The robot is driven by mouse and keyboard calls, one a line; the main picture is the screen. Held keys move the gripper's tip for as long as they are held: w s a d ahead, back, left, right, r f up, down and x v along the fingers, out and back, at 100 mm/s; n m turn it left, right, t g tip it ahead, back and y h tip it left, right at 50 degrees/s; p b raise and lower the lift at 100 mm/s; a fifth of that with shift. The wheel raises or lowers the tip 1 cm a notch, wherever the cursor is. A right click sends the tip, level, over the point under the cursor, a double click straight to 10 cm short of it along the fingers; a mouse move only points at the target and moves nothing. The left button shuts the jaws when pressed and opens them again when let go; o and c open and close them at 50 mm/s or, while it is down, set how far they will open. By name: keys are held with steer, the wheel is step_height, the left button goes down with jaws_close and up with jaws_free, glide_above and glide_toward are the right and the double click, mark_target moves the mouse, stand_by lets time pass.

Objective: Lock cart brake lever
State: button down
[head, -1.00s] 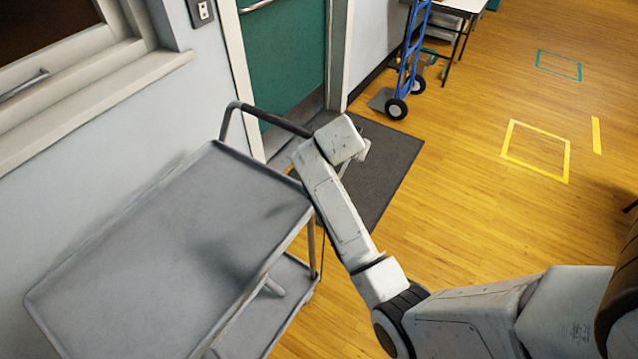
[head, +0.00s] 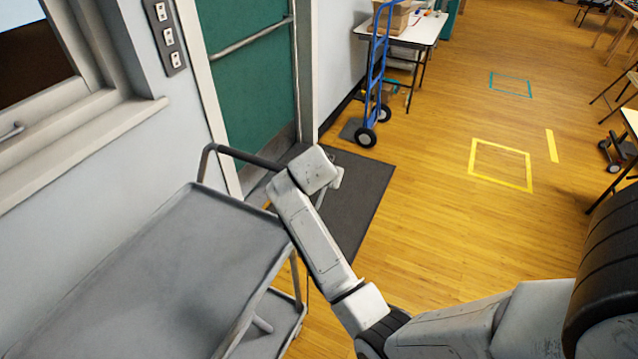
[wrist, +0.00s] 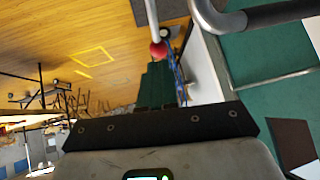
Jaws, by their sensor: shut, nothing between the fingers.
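The grey cart (head: 150,270) stands against the wall at the lower left of the head view. Its dark push handle (head: 245,157) is at the far end, and the handle also shows at the top of the wrist view (wrist: 275,14). The brake lever shows in the wrist view as a pale rod with a red ball knob (wrist: 158,50). My gripper (wrist: 158,66) is shut and empty, its dark fingers just below the knob in the picture; I cannot tell whether they touch it. In the head view my forearm hides the fingers and lever.
A green door (head: 250,75) with a push bar is behind the cart handle, with a dark mat (head: 355,195) in front. A blue hand truck (head: 375,85) stands by a table (head: 415,32). The wooden floor to the right is mostly clear, with taped outlines.

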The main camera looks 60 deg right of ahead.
steer(key=d+r+b+v, duration=0.1)
steer(key=v, duration=0.9)
steer(key=shift+d+r+b, duration=0.2)
steer(key=shift+r+b, duration=0.05)
steer(key=shift+b, duration=0.05)
steer(key=shift+f, duration=0.1)
steer(key=s+a+f+n+g+y, duration=0.1)
steer(key=s+a+f+n+y, duration=0.3)
steer(key=s+a+f+n, duration=0.4)
steer(key=s+a+f+n+y, duration=0.4)
steer(key=s+a+f+n, duration=0.4)
steer(key=a, duration=0.9)
step_height(320, 180, down, 3)
steer(key=shift+s+r+g, duration=0.2)
steer(key=shift+s+g, duration=0.2)
steer(key=shift+s, duration=0.4)
